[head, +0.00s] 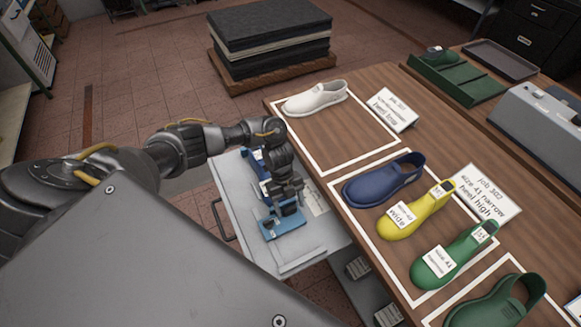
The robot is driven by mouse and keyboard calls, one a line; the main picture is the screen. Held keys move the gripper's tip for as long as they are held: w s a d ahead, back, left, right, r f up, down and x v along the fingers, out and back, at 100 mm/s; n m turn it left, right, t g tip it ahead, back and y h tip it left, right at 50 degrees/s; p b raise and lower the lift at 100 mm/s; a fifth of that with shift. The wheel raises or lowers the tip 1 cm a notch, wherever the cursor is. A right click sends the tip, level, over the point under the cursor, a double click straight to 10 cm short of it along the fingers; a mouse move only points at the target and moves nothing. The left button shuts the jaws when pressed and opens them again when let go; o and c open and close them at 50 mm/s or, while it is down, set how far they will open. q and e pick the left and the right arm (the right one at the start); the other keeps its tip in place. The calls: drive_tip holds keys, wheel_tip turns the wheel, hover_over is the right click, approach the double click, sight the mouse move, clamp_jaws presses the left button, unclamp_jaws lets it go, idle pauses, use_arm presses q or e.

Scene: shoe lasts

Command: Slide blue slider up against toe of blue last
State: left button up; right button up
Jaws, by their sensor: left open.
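A blue device stands on the grey cart top (300,248). Its lighter blue near end (281,224) shows below my left gripper, and darker blue parts (263,172) show to the left of the gripper. My left gripper (288,192) points down over the device, open. The arm and gripper hide much of the device, so I cannot tell which part is the slider, or whether the gripper touches it. A navy blue shoe-shaped piece (384,181) lies on the wooden table, its toe toward the cart. My right gripper is not in view.
The wooden table (345,139) stands right of the cart. It bears a white shoe form (316,98), a yellow one (415,213), green ones (452,256) and white cards (485,194). A stack of dark sheets (270,45) lies behind. The cart's near end is clear.

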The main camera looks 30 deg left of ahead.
use_arm(q)
drive_tip(key=v, duration=0.9)
drive_tip(key=shift+b, duration=0.35)
drive_tip(key=shift+r, duration=0.1)
